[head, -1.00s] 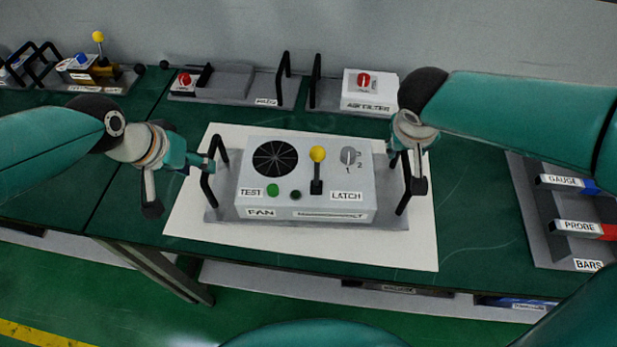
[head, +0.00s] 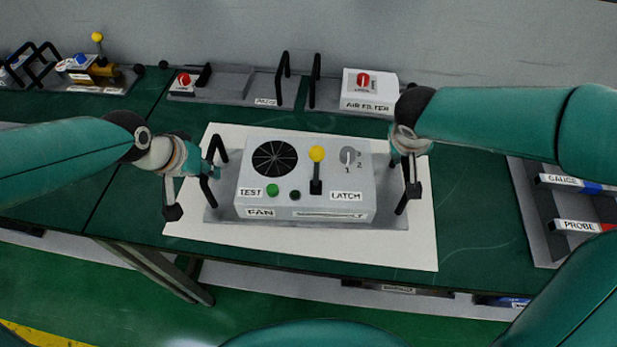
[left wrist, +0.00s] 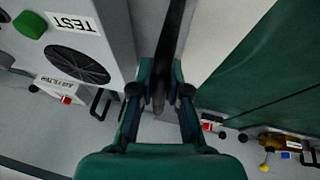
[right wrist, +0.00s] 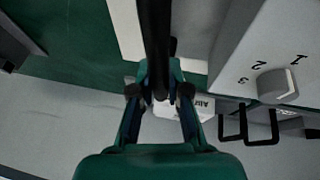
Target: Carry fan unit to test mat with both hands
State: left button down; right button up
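The fan unit, a pale grey box (head: 272,203) on a grey base plate with upright black handles at both ends, sits on a white mat (head: 345,248). Its top has a round black grille, a green button and a yellow-topped lever. My left gripper (head: 210,170) is at its left handle. In the left wrist view the handle (left wrist: 173,30) passes between the spread fingers (left wrist: 160,80). My right gripper (head: 404,165) is at the right handle. In the right wrist view that handle (right wrist: 155,35) lies between the spread fingers (right wrist: 160,80). Finger contact is hard to see.
Behind the mat stand an empty grey tray with a red knob (head: 184,80) and a white air filter box (head: 369,91). A rack with gauge and probe labels (head: 572,226) is at the right. Green table (head: 120,190) is clear left of the mat.

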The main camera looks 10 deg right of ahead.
pick_arm(q)
jog(key=shift+w+r, duration=0.1)
jog(key=shift+r, duration=0.1)
pick_arm(e)
jog(key=shift+w+r, duration=0.1)
jog(key=shift+r, duration=0.1)
grip_shut()
